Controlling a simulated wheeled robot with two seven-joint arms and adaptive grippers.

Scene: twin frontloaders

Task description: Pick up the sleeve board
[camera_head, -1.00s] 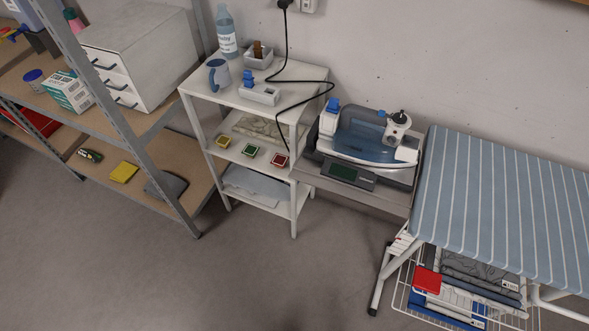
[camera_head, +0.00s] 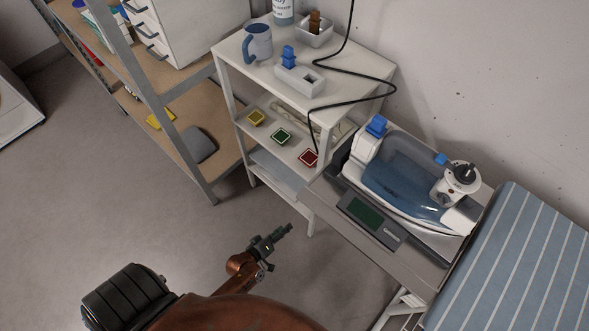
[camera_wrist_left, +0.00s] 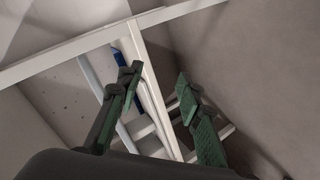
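I cannot surely pick out a sleeve board. A pale, flat blue-grey piece (camera_head: 277,170) lies on the bottom tier of the white shelf stand (camera_head: 262,72), and a cream patterned piece (camera_head: 331,129) lies at the back of its middle tier, partly hidden. Either could be it. My left gripper (camera_head: 288,229) is low, in front of the stand, apart from it. In the left wrist view its two fingers (camera_wrist_left: 159,76) are spread with nothing between them; white frame bars show beyond. My right gripper is out of view.
A steam iron (camera_head: 400,185) sits on a grey side table right of the stand. A striped ironing board (camera_head: 530,265) stands at the right. A metal shelf rack (camera_head: 165,120) is at the left. A black cord hangs across the stand. Floor left of my arm is clear.

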